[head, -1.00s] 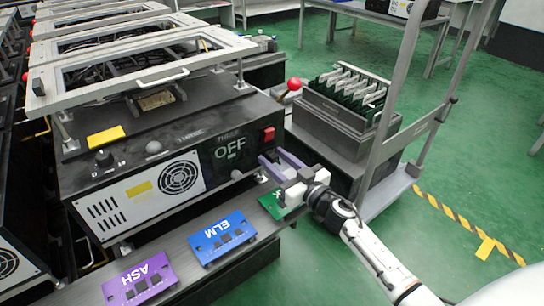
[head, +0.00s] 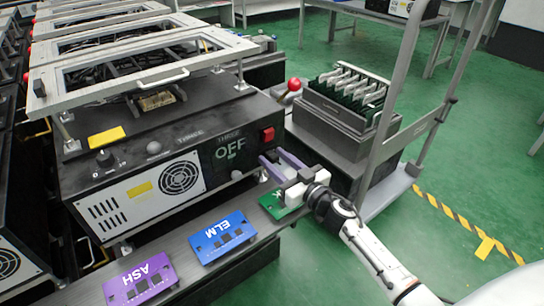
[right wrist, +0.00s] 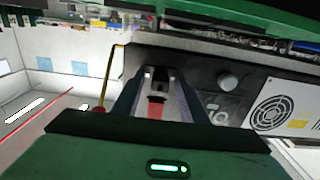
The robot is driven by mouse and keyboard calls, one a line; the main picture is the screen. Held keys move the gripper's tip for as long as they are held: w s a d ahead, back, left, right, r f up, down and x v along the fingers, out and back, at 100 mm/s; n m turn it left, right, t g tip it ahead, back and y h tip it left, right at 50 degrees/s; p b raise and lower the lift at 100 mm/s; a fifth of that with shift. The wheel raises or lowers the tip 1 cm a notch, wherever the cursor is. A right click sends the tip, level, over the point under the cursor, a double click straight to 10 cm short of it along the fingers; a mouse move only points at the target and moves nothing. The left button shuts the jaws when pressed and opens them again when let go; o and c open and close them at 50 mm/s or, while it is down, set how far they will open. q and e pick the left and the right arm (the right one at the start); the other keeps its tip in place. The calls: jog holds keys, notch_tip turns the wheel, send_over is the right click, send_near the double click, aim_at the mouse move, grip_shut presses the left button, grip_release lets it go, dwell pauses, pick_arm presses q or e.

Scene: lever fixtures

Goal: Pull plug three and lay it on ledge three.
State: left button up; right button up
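The fixture marked THREE (head: 222,170) shows OFF on its dark front panel. My right gripper (head: 272,160) is at the panel's lower right corner, its two fingers apart. In the right wrist view a small dark block (right wrist: 157,98), perhaps plug three, lies between the fingers of my right gripper (right wrist: 158,82). I cannot tell whether the fingers touch it. In the head view the plug cannot be made out clearly. A grey ledge (head: 185,262) runs along the front below the fixture; no ledge number is legible. My left gripper is out of view.
Purple ASH (head: 140,280), blue ELM (head: 222,237) and a partly hidden green board (head: 272,204) lie on the ledge. A red-knobbed lever (head: 293,85) stands at the fixture's right. A rack of boards (head: 348,95) and a trolley frame (head: 395,90) stand further right.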

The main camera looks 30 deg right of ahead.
aim_at(276, 161)
dwell(0.3)
grip_shut()
jog(key=shift+s+d+p, duration=0.2)
jog(key=shift+s+p, duration=0.15)
jog(key=shift+s, duration=0.65)
jog(key=shift+s+d+p, duration=0.15)
jog(key=shift+s+p, duration=0.25)
jog(key=shift+s, duration=0.55)
jog(key=shift+s+d+p, duration=0.2)
jog(key=shift+s+p, duration=0.15)
jog(key=shift+s, duration=0.65)
